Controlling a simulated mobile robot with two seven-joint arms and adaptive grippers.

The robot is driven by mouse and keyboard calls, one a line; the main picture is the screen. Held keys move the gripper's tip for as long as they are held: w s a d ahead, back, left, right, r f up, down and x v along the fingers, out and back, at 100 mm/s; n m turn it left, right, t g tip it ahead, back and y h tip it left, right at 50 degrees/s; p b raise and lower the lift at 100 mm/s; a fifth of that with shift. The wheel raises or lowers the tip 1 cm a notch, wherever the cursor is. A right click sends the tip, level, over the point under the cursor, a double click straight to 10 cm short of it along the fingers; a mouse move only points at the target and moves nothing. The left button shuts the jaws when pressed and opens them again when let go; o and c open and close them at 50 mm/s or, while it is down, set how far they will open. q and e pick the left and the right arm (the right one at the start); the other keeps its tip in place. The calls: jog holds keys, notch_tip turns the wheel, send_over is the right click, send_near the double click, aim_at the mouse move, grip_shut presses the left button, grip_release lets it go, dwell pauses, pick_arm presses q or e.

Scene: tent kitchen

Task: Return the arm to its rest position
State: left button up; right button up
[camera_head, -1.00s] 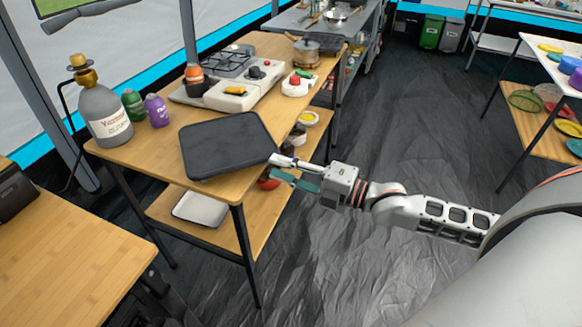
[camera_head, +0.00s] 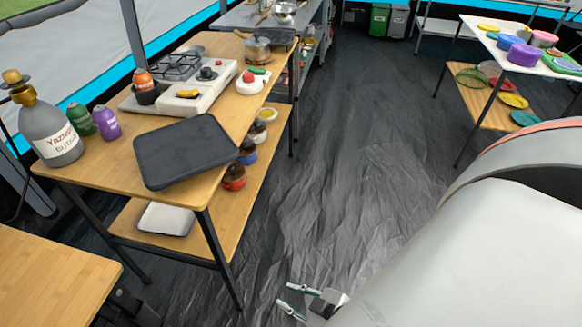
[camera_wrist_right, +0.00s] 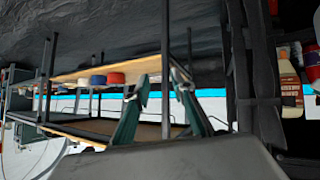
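My right gripper (camera_head: 291,298) is low at the bottom of the head view, over the dark floor, close to my own body. Its two fingers are apart with nothing between them. In the right wrist view the fingers of the gripper (camera_wrist_right: 160,105) also stand apart and empty, with a wooden table seen beyond them. My right arm is folded back and mostly hidden behind my white body at the right. My left gripper is in neither view.
A wooden table (camera_head: 100,170) at the left carries a black tray (camera_head: 185,150), a stove (camera_head: 190,85) and a gas bottle (camera_head: 50,125). A white table (camera_head: 520,50) with coloured dishes stands at the upper right. The floor (camera_head: 350,130) between them is clear.

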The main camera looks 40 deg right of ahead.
pick_arm(q)
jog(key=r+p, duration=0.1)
jog(key=p, duration=0.1)
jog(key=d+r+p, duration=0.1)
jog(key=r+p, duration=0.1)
jog(key=p, duration=0.1)
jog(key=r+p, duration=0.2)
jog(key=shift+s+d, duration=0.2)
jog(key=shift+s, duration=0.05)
pick_arm(e)
jog(key=shift+m, duration=0.3)
jog(key=r, duration=0.1)
jog(key=a+r, duration=0.1)
jog(key=r, duration=0.3)
jog(key=shift+s+a+r, duration=0.1)
jog(key=shift+s+a, duration=0.05)
jog(key=shift+a, duration=0.1)
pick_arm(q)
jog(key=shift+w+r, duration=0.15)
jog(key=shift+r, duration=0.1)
pick_arm(e)
jog(key=shift+r, duration=0.1)
